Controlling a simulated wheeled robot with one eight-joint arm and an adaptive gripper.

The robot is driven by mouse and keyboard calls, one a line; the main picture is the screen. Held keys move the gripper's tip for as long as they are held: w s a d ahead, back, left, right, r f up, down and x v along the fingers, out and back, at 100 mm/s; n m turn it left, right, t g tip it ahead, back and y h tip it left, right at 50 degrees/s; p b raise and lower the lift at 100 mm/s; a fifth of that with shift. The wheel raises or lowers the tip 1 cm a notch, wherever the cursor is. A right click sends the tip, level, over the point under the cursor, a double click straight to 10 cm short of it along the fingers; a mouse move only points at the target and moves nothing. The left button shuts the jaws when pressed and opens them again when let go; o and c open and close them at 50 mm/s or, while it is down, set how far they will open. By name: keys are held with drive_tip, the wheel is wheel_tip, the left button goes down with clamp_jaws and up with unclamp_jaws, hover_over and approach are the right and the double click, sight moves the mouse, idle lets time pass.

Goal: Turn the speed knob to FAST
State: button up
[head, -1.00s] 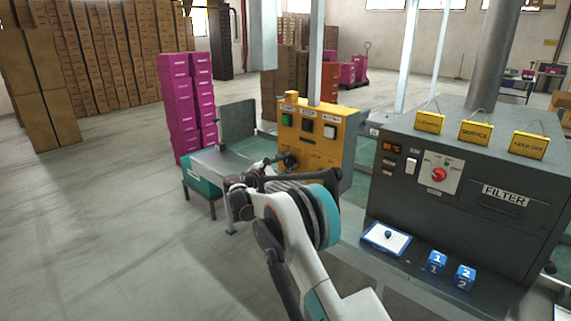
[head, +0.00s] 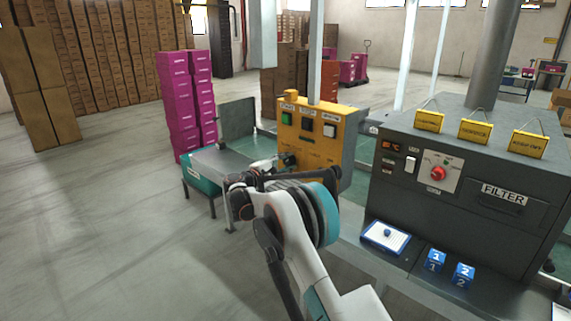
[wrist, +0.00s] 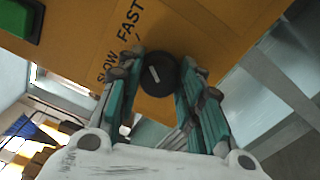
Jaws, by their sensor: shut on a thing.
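The speed knob (wrist: 163,86) is a round black knob with a white pointer mark on the orange panel (wrist: 215,30). In the wrist view it sits between the teal-and-grey fingers of my gripper (wrist: 161,72), which is shut on it. The words SLOW (wrist: 105,65) and FAST (wrist: 130,20) are printed beside the knob, at upper left in the wrist view. The white mark slants toward the upper left, seemingly between the two words. In the head view my gripper (head: 286,161) is at the front of the orange control box (head: 318,152), and the knob is mostly hidden there.
The panel also has a green button (wrist: 18,20). A grey filter cabinet (head: 455,235) with a red knob (head: 438,173) stands to the right. A clipboard (head: 385,238) and blue numbered blocks (head: 462,275) lie before it. Pink boxes (head: 178,110) stand behind at left.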

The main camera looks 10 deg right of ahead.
drive_tip(key=o, duration=1.1)
drive_tip(key=shift+c, duration=0.2)
drive_tip(key=v, duration=1.2)
